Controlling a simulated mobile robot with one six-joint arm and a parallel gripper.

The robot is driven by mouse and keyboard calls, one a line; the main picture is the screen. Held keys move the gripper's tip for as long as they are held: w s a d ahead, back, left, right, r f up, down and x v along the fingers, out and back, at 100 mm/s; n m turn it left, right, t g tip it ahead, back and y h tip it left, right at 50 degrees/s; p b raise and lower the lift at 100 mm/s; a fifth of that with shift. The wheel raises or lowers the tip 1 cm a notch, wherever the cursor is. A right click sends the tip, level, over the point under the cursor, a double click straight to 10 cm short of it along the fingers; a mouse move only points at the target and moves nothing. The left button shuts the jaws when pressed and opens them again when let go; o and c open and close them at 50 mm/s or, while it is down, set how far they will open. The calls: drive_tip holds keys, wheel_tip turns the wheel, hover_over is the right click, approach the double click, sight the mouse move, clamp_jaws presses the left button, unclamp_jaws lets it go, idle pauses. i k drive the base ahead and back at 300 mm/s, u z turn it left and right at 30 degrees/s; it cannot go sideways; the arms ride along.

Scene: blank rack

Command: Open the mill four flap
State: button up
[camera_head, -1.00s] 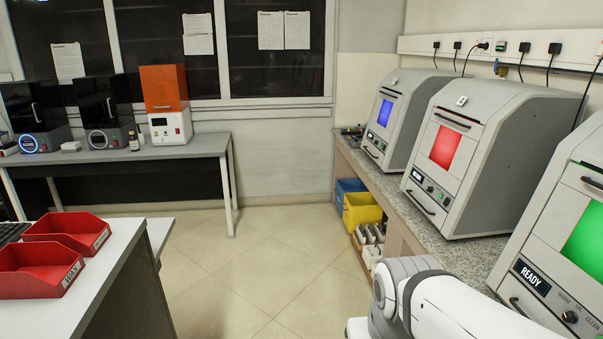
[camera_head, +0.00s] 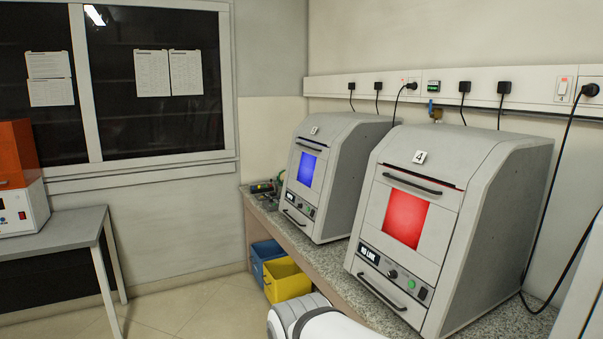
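The mill marked 4 (camera_head: 486,190) stands on the speckled bench at the right. It is a grey cabinet with a sloped front. Its front flap (camera_head: 442,228) looks shut, with a black handle (camera_head: 412,184) along the upper edge and a glowing red window (camera_head: 405,218). A display below the window reads "NO LINK" (camera_head: 369,255), and a second handle is lower down. Part of my white arm shows at the bottom edge, in front of the bench. My gripper is out of view.
A similar mill with a blue window (camera_head: 307,170) stands farther back on the bench (camera_head: 332,262). Yellow (camera_head: 287,281) and blue (camera_head: 264,256) bins are under the bench. Black cables hang behind the mills. Open floor (camera_head: 180,310) lies to the left, before a grey table (camera_head: 50,236).

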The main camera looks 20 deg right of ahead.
sight(402, 220)
drive_tip(key=i, duration=0.8)
drive_tip(key=z, duration=2.25)
